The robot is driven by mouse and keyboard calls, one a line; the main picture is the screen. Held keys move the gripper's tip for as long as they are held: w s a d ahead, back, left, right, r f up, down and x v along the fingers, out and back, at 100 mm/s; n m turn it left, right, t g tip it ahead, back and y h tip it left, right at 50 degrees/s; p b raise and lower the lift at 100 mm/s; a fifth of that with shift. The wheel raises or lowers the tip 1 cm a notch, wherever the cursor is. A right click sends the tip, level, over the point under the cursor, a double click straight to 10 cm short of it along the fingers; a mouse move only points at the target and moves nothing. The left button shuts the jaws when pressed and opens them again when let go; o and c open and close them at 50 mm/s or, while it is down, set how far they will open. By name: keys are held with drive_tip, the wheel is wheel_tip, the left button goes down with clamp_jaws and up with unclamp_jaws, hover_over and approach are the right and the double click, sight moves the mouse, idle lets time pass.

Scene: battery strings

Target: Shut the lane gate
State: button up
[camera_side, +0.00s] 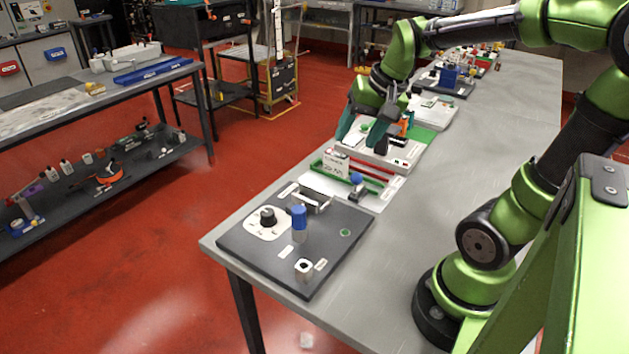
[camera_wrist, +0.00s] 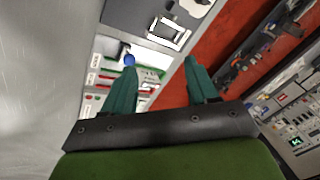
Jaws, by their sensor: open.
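A white lane panel (camera_side: 318,184) lies on the bench, with a green-edged tray (camera_side: 333,170) and red bars (camera_side: 371,172). A small grey piece with a blue knob (camera_side: 357,179) sits at its near side and may be the lane gate; I cannot tell whether it is open or shut. The blue knob also shows in the wrist view (camera_wrist: 129,60), close to the tip of the left finger in the picture. My gripper (camera_side: 362,133) is open and empty, fingers pointing down, beyond the panel in the side view. It also shows in the wrist view (camera_wrist: 161,68).
A dark board (camera_side: 260,255) at the bench's near end carries a blue upright cylinder (camera_side: 299,222), a black dial (camera_side: 267,216) and a metal handle (camera_side: 312,198). Further panels stand along the bench behind my gripper. The bench's right side (camera_side: 470,150) is clear.

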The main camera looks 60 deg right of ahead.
drive_tip(key=d+m+g, duration=0.2)
drive_tip(key=d+m, duration=0.3)
drive_tip(key=d, duration=0.5)
approach(358, 174)
drive_tip(key=shift+m, duration=0.4)
drive_tip(key=x, duration=0.9)
drive_tip(key=shift+w+f, duration=0.1)
drive_tip(key=shift+f, duration=0.3)
drive_tip(key=shift+c, duration=0.4)
clamp_jaws()
